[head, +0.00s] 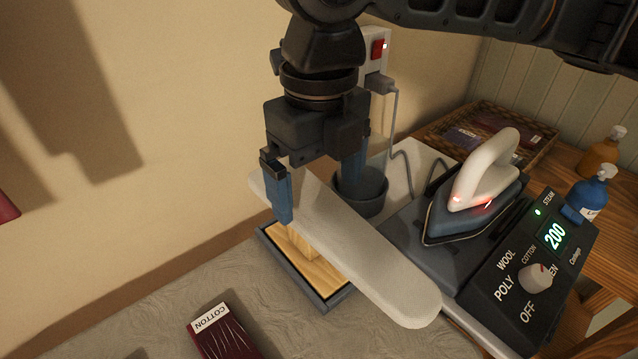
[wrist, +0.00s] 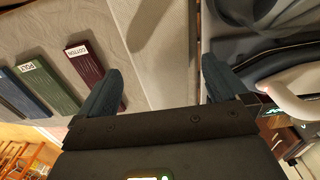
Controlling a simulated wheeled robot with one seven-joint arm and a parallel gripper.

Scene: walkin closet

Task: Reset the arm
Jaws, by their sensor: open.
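My gripper (head: 318,188) points down over the narrow end of a pale padded sleeve board (head: 350,245), with its blue fingers spread apart. In the wrist view the two fingers (wrist: 162,72) are wide apart with nothing held between them. My arm reaches in from the top of the head view. One finger overlaps the board in the head view; I cannot tell whether they touch.
An iron (head: 478,192) rests on a control station with a dial (head: 536,278) and a lit "200". A dark cup (head: 360,192) stands behind the board. Bottles (head: 590,195) and a basket (head: 490,135) are at right. A COTTON-labelled red piece (head: 228,335) lies in front.

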